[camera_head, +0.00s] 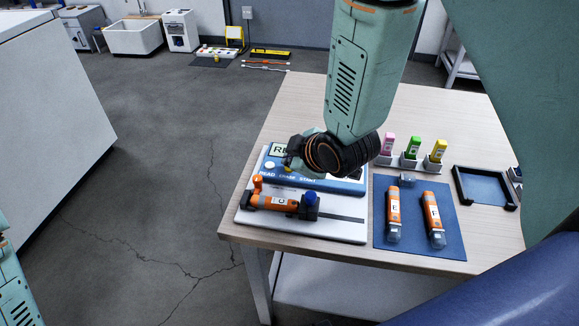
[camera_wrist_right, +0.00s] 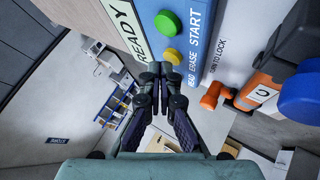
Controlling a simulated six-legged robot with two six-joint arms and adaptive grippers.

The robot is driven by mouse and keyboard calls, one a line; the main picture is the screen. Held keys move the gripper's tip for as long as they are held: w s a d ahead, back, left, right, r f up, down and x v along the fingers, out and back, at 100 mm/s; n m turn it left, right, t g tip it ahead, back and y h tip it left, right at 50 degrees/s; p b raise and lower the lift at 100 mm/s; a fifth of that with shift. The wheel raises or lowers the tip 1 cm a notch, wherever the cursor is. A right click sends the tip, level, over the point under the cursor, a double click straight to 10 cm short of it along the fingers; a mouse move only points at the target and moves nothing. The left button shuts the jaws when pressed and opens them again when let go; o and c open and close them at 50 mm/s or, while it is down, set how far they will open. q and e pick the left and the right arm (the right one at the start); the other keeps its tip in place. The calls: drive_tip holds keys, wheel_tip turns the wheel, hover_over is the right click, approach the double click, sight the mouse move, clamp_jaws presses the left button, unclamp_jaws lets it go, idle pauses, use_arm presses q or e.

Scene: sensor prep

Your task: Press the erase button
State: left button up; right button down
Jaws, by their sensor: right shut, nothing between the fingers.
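A blue panel (camera_head: 346,186) with a READY display (camera_wrist_right: 127,26) stands on the table, labelled READ, ERASE and START. My left gripper is outside the view; part of my left arm shows lower left.
An orange device (camera_head: 275,203) lies in a fixture on a white board (camera_head: 300,227), by a blue knob (camera_head: 310,198). Two orange devices (camera_head: 393,213) lie on a blue mat (camera_head: 415,237). Pink, green and yellow sticks (camera_head: 413,147) stand behind; an empty tray (camera_head: 485,187) is right.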

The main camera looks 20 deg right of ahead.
drive_tip(key=shift+f, duration=0.45)
idle(0.6)
drive_tip(key=shift+r, duration=0.1)
drive_tip(key=shift+r+p, duration=0.6)
drive_tip(key=shift+r, duration=0.2)
drive_tip(key=shift+r, duration=0.1)
wheel_tip(320, 180, up, 5)
drive_tip(key=p, duration=0.4)
drive_tip(key=shift+p, duration=0.4)
idle(0.5)
